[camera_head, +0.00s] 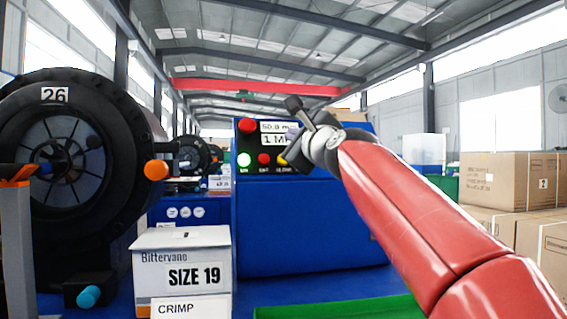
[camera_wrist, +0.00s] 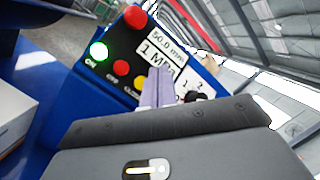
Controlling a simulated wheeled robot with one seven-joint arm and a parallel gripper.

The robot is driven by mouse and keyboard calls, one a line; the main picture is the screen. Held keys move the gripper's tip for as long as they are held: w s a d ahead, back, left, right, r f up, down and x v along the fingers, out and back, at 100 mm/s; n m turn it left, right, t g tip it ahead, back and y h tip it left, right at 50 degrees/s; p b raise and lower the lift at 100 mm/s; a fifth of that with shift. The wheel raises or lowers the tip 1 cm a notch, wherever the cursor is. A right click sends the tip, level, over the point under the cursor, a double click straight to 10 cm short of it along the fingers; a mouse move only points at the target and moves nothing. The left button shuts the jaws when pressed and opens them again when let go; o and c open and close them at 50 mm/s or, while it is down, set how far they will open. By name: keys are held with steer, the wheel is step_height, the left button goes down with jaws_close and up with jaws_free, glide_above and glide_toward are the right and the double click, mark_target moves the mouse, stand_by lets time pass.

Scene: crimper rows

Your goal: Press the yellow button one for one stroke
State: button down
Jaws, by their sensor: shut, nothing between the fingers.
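The yellow button (camera_wrist: 138,82) sits at the right end of a button row on the blue control panel, after a lit green button (camera_wrist: 99,50) and a red button (camera_wrist: 121,67). In the head view the yellow button (camera_head: 282,160) is partly covered by my gripper (camera_head: 291,154). In the wrist view my gripper (camera_wrist: 158,75) is shut and empty, its pale fingers together just right of the yellow button. I cannot tell whether the fingertips touch the panel.
A larger red button (camera_head: 246,125) is above the row, beside displays reading 50.0 mm and 1 MPa. A black crimper head (camera_head: 95,105) marked 26 stands left. A white SIZE 19 box (camera_head: 181,265) sits front left; brown cartons (camera_head: 495,180) are at the right.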

steer(key=shift+w+a+f+b, duration=0.2)
steer(key=shift+w+f, duration=0.3)
steer(key=shift+w, duration=0.25)
steer(key=shift+w+a+f+b, duration=0.1)
steer(key=shift+w+a+f, duration=0.15)
steer(key=shift+w+f, duration=0.45)
steer(key=shift+w+a+f+b, duration=0.1)
steer(key=shift+w+a+f, duration=0.2)
steer(key=shift+w, duration=0.55)
steer(key=shift+w+d+f, duration=0.1)
steer(key=shift+f, duration=0.05)
steer(key=shift+w+f, duration=0.15)
steer(key=shift+w, duration=0.05)
steer(key=shift+w+a+f, duration=0.2)
steer(key=shift+w+f, duration=0.05)
steer(key=shift+w, duration=0.15)
stand_by(1.2)
steer(key=shift+s, duration=0.1)
steer(key=shift+s+d+r, duration=0.2)
steer(key=shift+s+r, duration=0.25)
steer(key=shift+s, duration=0.15)
steer(key=shift+s+r+p, duration=0.1)
steer(key=shift+p, duration=0.2)
